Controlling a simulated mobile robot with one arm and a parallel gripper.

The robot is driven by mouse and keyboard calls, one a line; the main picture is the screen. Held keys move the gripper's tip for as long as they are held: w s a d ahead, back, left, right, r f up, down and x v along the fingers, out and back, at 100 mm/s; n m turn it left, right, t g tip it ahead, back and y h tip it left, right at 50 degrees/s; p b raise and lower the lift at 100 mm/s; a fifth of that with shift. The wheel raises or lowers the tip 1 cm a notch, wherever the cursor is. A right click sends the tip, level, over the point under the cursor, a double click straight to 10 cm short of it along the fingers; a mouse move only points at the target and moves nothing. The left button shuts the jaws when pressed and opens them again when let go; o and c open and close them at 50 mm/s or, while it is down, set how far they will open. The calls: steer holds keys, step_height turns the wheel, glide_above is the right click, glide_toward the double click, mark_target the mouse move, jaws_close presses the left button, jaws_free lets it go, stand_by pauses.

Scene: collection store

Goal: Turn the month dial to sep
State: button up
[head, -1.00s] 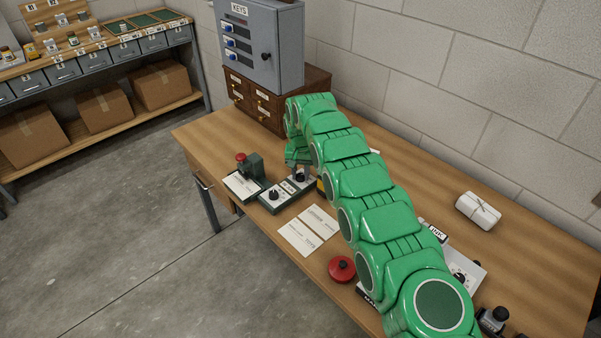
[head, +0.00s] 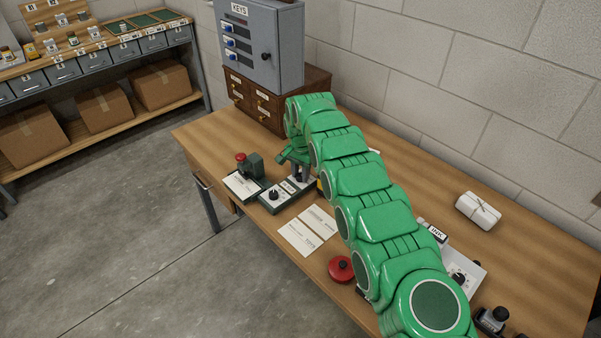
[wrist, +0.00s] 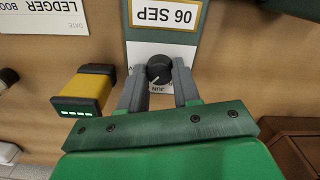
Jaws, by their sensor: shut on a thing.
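The month dial is a small black knob (wrist: 159,69) with a white pointer line, on a white and green panel (wrist: 136,52) in the wrist view. Above it a yellow-framed display (wrist: 166,14) appears upside down and reads "06 SEP". My gripper (wrist: 160,80) has its two grey fingers on either side of the knob, shut on it. In the head view my gripper (head: 300,175) points down at the panel on the table; the fingers and arm hide the knob there.
A second black knob (head: 274,195) and a red-knobbed stamp device (head: 250,168) stand close left. A yellow and black block (wrist: 83,91) lies beside the panel. Paper cards (head: 300,237), a red round object (head: 341,268) and a wooden drawer cabinet (head: 262,100) are on the table.

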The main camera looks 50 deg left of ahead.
mark_target(300, 175)
steer(key=o, duration=1.1)
steer(key=shift+c, duration=0.2)
step_height(300, 175, up, 8)
steer(key=shift+f, duration=0.1)
stand_by(0.3)
